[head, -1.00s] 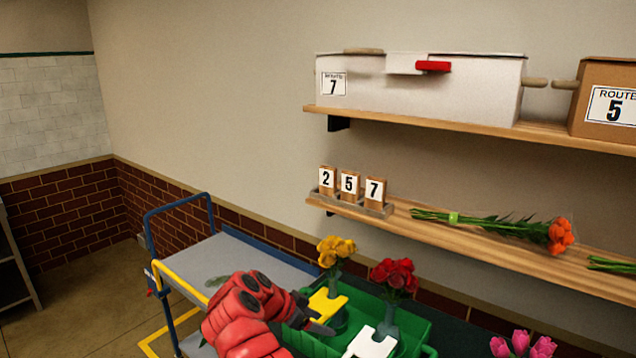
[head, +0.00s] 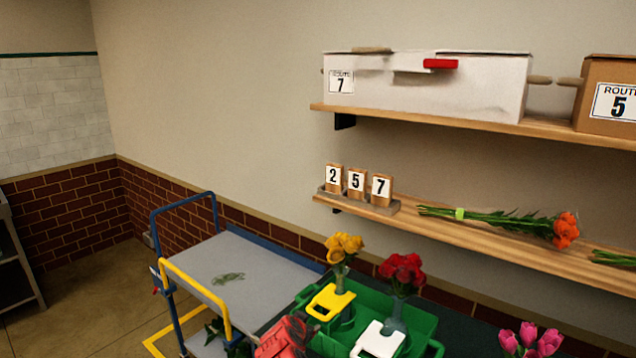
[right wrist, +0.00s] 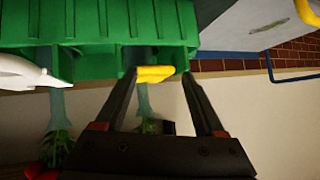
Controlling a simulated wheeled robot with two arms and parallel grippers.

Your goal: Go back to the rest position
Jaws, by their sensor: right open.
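My right arm shows as a red shape at the bottom edge of the head view. In the right wrist view my right gripper (right wrist: 160,85) is open, with its two dark fingers spread and nothing held between them. Beyond the fingertips are the green crate (right wrist: 100,28) and a yellow tag (right wrist: 155,73). In the head view the green crate (head: 423,328) holds yellow flowers (head: 343,246) and red flowers (head: 402,272) in vases, with a yellow tag (head: 330,302) and a white tag (head: 379,340). My left gripper is not in view.
A grey cart (head: 235,268) with blue and yellow rails stands left of the crate. A shelf (head: 480,236) above holds number blocks (head: 357,181) and an orange bouquet (head: 565,230). Boxes (head: 430,88) stand on the upper shelf. Pink flowers (head: 530,340) are at lower right.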

